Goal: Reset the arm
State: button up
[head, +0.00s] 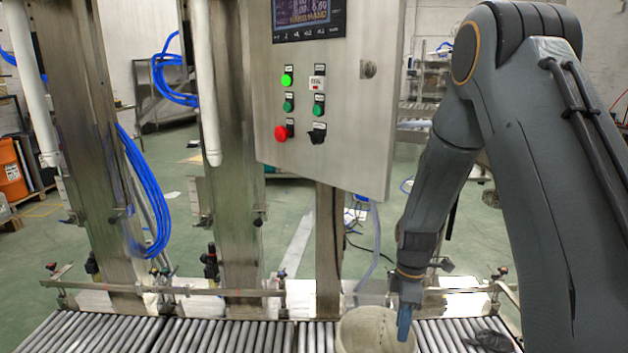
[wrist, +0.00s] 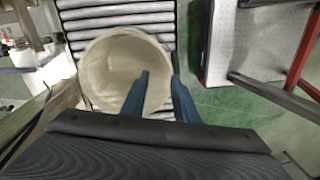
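My arm (head: 545,150) reaches down from the upper right in the head view. Its gripper (head: 404,322) hangs at the bucket on the roller conveyor. In the wrist view my gripper (wrist: 160,80) has two blue fingers with a gap between them, and nothing shows held in the gap. The pale, round, open-topped bucket (wrist: 98,72) lies just left of and partly behind the fingers, and looks empty inside. It also shows in the head view (head: 362,338), cut off by the lower edge. I cannot tell whether the fingers touch its rim.
A steel control box (head: 340,110) with buttons hangs over the roller conveyor (head: 200,336). Steel columns (head: 235,150) and a guide rail (head: 170,291) stand behind the rollers. In the wrist view, a white perforated panel (wrist: 255,45) lies to the right, beyond green floor.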

jog(key=s+a+r+m+t, duration=0.3)
jog(key=s+r+m+t, duration=0.1)
jog(key=s+r+m, duration=1.1)
jog(key=s+a+f+n+g+b, duration=0.25)
jog(key=s+a+b, duration=0.35)
jog(key=a+b, duration=0.3)
jog(key=d+r+m+p, duration=0.3)
jog(key=d+r+p, duration=0.4)
jog(key=p, duration=0.5)
jog(key=shift+s+d, duration=0.25)
jog(key=shift+d, duration=0.15)
jog(key=shift+d+r+g+p, duration=0.3)
jog(key=shift+d+p, duration=0.35)
jog(key=shift+p, duration=0.3)
jog(key=shift+d, duration=0.1)
